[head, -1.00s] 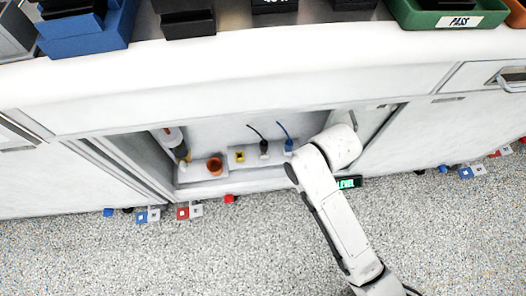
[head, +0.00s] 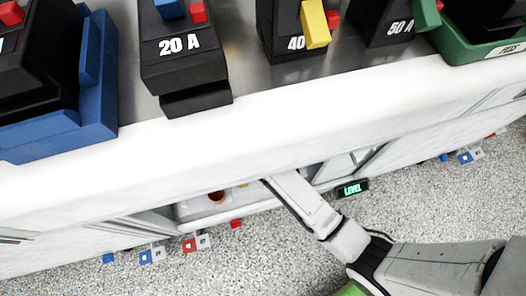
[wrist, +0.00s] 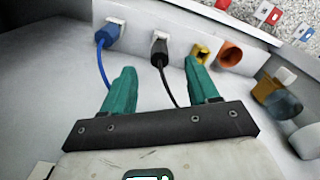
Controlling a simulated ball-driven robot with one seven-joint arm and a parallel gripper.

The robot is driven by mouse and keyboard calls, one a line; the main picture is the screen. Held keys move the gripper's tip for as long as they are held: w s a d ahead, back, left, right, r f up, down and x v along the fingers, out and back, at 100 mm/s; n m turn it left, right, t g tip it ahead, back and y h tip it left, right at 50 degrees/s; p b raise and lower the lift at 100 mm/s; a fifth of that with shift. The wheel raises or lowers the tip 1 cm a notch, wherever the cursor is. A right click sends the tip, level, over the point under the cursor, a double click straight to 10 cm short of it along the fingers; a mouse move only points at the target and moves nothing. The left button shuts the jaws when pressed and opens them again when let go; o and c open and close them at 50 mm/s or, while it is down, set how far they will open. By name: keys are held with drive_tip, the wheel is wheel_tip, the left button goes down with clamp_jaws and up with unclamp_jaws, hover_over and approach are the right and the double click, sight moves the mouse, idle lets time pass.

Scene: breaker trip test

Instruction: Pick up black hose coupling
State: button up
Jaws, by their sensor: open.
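The black hose coupling (wrist: 159,56) shows in the wrist view, seated at a white socket on a pale panel. Its thin black hose curves down between my fingers. My gripper (wrist: 158,68) has two teal fingers, apart and empty. The coupling lies ahead of the gap between the fingertips, close to its middle; I cannot tell the exact distance. In the head view the counter edge hides the black coupling and my gripper, and my arm reaches into the cabinet opening.
A blue coupling (wrist: 107,36) with a blue hose is left of the black one. A yellow fitting (wrist: 201,54) and an orange cup-like fitting (wrist: 230,53) are to the right. A grey-blue cylinder (wrist: 282,103) stands far right. The white counter (head: 200,150) overhangs the opening.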

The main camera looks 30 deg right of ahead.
wheel_tip(320, 180, down, 5)
drive_tip(key=shift+w+f+b, duration=0.1)
drive_tip(key=shift+f+b, duration=0.05)
drive_tip(key=shift+b, duration=0.75)
drive_tip(key=shift+w+d+f+b, duration=0.15)
drive_tip(key=shift+f+b, duration=0.55)
drive_tip(key=shift+f, duration=0.65)
drive_tip(key=shift+w+a+f+b, duration=0.15)
drive_tip(key=shift+f+b, duration=0.55)
drive_tip(key=shift+f, duration=0.6)
drive_tip(key=shift+d, duration=0.1)
drive_tip(key=shift+r, duration=0.1)
clamp_jaws()
